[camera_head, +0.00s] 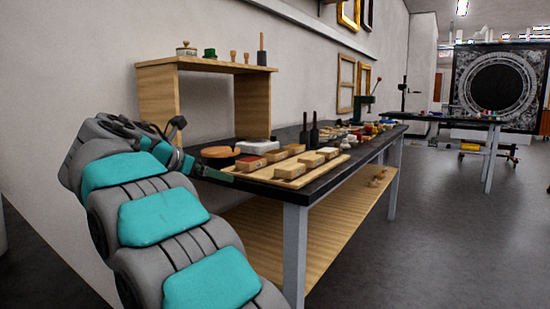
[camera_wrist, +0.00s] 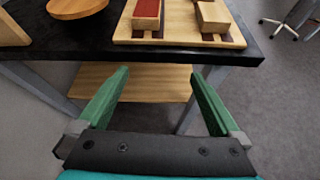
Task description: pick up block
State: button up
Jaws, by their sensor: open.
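Several small wooden blocks sit in rows on a light wooden board (camera_wrist: 185,38) on the black table; I cannot tell which one is meant. A red-topped block (camera_wrist: 147,12) is at top centre in the wrist view, and at the board's near left in the head view (camera_head: 250,163). A plain wooden block (camera_wrist: 213,15) is to its right, also at the board's near edge in the head view (camera_head: 290,171). My gripper (camera_wrist: 160,80) is open, its green fingers wide apart with nothing between them. It is short of the table's front edge, apart from the blocks.
The black table edge (camera_wrist: 200,55) lies ahead of the fingers, with a wooden lower shelf (camera_wrist: 150,82) beneath. A round wooden-topped piece (camera_head: 217,152), a white box (camera_head: 257,147) and dark bottles (camera_head: 314,132) stand near the board. Floor (camera_head: 440,230) at right is free.

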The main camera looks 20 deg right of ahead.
aim_at(274, 156)
jog(key=i+l, duration=0.2)
jog(key=l, duration=0.2)
jog(key=i+l, duration=0.2)
jog(key=l, duration=0.2)
jog(key=i+l, duration=0.2)
jog(key=l, duration=0.2)
